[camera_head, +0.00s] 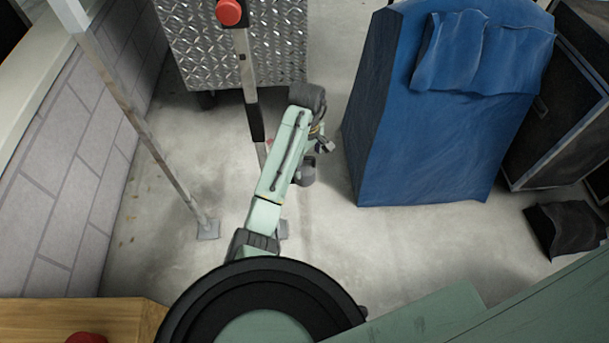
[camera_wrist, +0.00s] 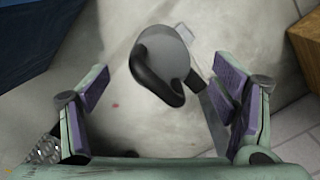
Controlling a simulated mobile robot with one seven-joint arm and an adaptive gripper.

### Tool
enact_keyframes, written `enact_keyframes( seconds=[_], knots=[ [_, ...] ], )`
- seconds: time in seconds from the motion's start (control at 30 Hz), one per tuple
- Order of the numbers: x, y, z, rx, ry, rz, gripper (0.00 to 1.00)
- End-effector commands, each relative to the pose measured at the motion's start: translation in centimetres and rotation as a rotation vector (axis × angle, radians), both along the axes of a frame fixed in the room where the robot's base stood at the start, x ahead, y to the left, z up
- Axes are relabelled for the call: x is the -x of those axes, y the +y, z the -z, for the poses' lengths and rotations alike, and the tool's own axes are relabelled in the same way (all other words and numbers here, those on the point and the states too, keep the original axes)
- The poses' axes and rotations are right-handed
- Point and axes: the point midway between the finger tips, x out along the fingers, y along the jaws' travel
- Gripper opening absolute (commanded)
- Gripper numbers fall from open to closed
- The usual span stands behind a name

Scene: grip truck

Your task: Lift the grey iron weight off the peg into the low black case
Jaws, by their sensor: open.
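The grey iron weight (camera_wrist: 163,48) shows in the wrist view as a round grey body with a dark curved handle (camera_wrist: 168,88). It is between and beyond my fingers, and a grey post runs close beside it. I cannot tell how it rests on the peg. My gripper (camera_wrist: 160,92) is open, its purple-padded fingers apart on both sides of the handle. In the head view my gripper (camera_head: 320,148) is near the middle, and a small grey rounded shape below it looks like the weight (camera_head: 305,174). The low black case (camera_head: 545,231) is on the floor at far right.
A blue covered block (camera_head: 430,150) stands between my arm and the low case. A tall black case (camera_head: 560,140) leans behind it. A tread-plate box (camera_head: 205,45) is at the back; a thin post (camera_head: 165,160) stands at left by a block wall (camera_head: 70,180).

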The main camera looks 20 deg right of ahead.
Motion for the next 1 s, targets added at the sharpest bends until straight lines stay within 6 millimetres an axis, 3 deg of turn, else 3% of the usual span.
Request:
enact_keyframes(
  seconds=[0.33,0.63,1.0],
  knots=[
    [-0.5,0.3,4.3,0.000,0.000,-0.001,0.80],
    [-0.5,0.2,4.9,0.000,-0.001,0.000,0.80],
    [-0.5,0.2,4.8,0.000,-0.001,0.000,0.55]
  ],
)
